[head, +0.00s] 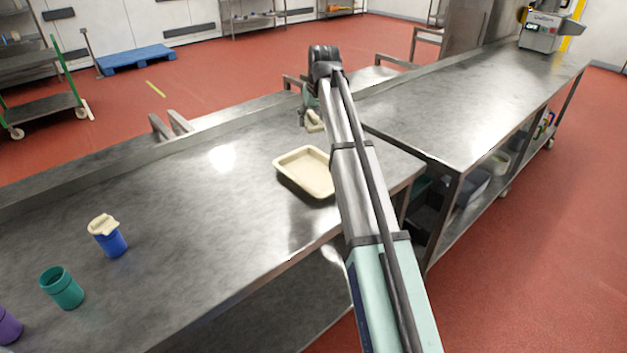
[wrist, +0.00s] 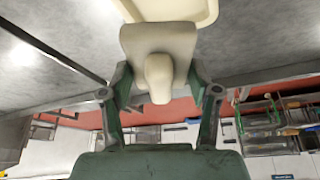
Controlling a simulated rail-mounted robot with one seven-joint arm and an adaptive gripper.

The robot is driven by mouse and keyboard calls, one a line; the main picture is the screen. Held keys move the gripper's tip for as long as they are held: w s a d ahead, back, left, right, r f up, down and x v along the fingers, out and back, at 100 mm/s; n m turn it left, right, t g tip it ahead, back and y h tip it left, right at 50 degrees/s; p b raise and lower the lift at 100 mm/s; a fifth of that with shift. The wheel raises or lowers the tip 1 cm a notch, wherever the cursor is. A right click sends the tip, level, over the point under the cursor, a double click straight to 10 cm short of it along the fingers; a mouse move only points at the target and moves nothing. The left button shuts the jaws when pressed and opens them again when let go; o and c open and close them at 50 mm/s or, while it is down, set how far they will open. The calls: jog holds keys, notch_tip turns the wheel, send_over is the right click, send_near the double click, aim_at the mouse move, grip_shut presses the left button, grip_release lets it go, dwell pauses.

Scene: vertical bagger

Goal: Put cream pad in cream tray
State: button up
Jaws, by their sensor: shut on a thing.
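The cream tray (head: 305,172) lies on the steel table, left of my arm in the head view, and looks empty where it shows. Its edge also shows at the top of the wrist view (wrist: 206,10). My gripper (wrist: 160,80) is shut on the cream pad (wrist: 158,42), holding it by its rounded knob. In the head view my gripper (head: 312,112) and the pad (head: 315,121) are beyond the tray, partly hidden by my arm. The pad appears raised above the table; its exact height is unclear.
A blue cup (head: 112,243) with a cream piece (head: 103,224) on top stands at the left. A teal cup (head: 62,288) and a purple cup (head: 8,326) stand nearer. A second steel table (head: 450,125) adjoins at the right. Table room left of the tray is clear.

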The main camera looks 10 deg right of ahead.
aim_at(313, 173)
jog(key=shift+w+d+r, duration=0.35)
jog(key=shift+r, duration=0.2)
jog(key=shift+s+a+f, duration=0.1)
jog(key=shift+s+f, duration=0.05)
jog(key=shift+f, duration=0.2)
notch_tip(313, 173, down, 19)
jog(key=p, duration=0.4)
jog(key=shift+f+p, duration=0.2)
jog(key=shift+p, duration=0.15)
jog(key=shift+f, duration=0.1)
jog(key=o, duration=1.3)
jog(key=shift+o, duration=0.2)
jog(key=b+v, duration=0.2)
jog(key=v, duration=1)
jog(key=shift+b, duration=0.35)
